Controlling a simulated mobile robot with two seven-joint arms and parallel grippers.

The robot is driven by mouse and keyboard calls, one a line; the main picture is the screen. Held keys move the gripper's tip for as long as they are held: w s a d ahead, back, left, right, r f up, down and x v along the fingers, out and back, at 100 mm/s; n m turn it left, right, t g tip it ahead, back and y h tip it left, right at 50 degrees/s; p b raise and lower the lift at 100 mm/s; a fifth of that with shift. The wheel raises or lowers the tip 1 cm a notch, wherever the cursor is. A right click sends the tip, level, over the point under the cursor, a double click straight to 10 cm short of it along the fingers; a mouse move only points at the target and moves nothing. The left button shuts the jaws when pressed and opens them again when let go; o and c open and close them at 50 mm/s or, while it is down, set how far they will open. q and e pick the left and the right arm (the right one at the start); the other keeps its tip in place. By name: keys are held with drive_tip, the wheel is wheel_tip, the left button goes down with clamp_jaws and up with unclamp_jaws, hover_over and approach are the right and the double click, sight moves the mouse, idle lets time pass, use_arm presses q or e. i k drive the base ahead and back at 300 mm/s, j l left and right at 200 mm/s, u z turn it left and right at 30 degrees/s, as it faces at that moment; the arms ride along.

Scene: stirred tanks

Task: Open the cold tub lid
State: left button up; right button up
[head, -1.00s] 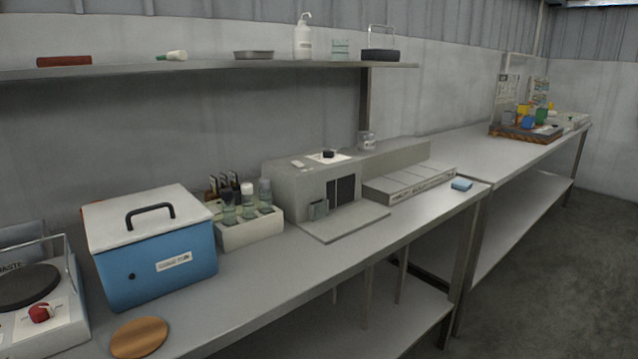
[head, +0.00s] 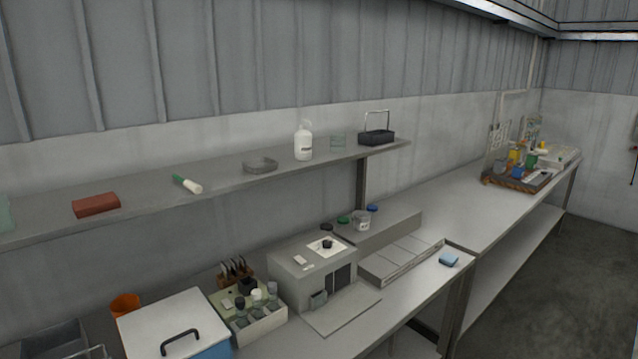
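The cold tub is a blue box (head: 222,350) at the bottom left of the head view, mostly cut off by the lower edge. Its white lid (head: 165,318) lies flat and closed on top. A dark bar handle (head: 180,341) stands up from the lid. Neither of my grippers shows in the view.
An orange cup (head: 125,304) stands behind the tub.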

sight(182, 325)
drive_tip(key=i+l+u, duration=0.1)
drive_tip(key=l+u, duration=0.15)
drive_tip(key=u, duration=0.2)
drive_tip(key=i+l+u, duration=0.1)
drive_tip(key=l+u, duration=0.2)
drive_tip(key=u, duration=0.15)
drive_tip(key=l+u, duration=0.25)
drive_tip(key=u, duration=0.2)
drive_tip(key=j+z, duration=0.15)
drive_tip(key=j, duration=0.25)
drive_tip(key=k+j+z, duration=0.2)
drive_tip(key=j, duration=0.2)
drive_tip(key=j+z, duration=0.15)
drive_tip(key=j, duration=0.25)
drive_tip(key=k+j+z, duration=0.2)
drive_tip(key=j, duration=0.2)
drive_tip(key=j+z, duration=0.15)
drive_tip(key=j, duration=0.2)
drive_tip(key=k+j+z, duration=0.15)
drive_tip(key=k+j, duration=0.1)
drive_tip(key=j, duration=0.1)
